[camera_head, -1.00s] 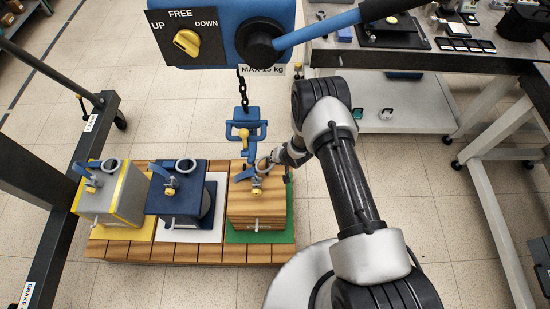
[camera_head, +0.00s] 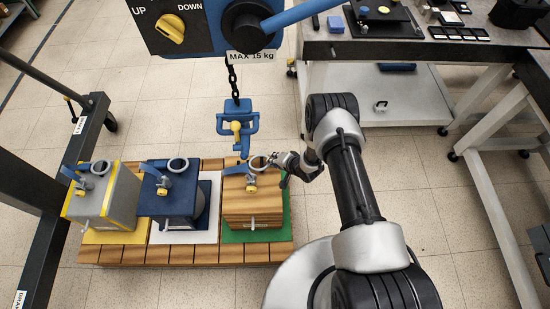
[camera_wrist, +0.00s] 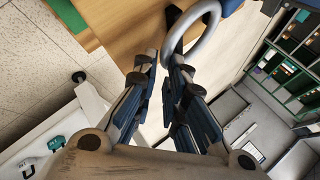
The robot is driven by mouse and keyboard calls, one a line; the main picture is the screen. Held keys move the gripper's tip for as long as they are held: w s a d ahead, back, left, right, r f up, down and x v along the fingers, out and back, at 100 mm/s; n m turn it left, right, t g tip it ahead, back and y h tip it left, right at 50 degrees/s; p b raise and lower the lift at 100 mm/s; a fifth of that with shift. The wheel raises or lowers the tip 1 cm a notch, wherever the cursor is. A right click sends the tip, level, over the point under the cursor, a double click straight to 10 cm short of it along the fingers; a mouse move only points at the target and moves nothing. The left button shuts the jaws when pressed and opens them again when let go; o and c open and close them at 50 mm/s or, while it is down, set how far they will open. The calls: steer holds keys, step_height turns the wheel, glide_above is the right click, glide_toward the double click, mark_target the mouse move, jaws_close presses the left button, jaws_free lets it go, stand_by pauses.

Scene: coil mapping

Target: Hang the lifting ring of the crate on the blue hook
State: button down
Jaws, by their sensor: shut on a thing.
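The wooden crate (camera_head: 254,207) stands on a green mat at the right of the pallet. Its grey lifting ring (camera_head: 259,163) sits above its lid, tilted; it shows large in the wrist view (camera_wrist: 213,38). My gripper (camera_head: 274,161) comes from the right and is shut on the ring's near edge; in the wrist view the fingers (camera_wrist: 161,68) flank the ring's lower end. The blue hook (camera_head: 238,126), with a yellow part, hangs on a black chain just above and left of the ring. The hook and ring look apart, though their depth gap is hard to judge.
A blue crate (camera_head: 178,197) and a grey crate (camera_head: 103,200) stand to the left on the same wooden pallet (camera_head: 172,255). The hoist box (camera_head: 200,25) with its lever is above. A workbench (camera_head: 420,50) is at the right. Dark frame posts flank the left.

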steer(key=shift+f, duration=0.35)
steer(key=c, duration=1.6)
jaws_free()
steer(key=shift+o, duration=0.2)
steer(key=shift+s, duration=0.1)
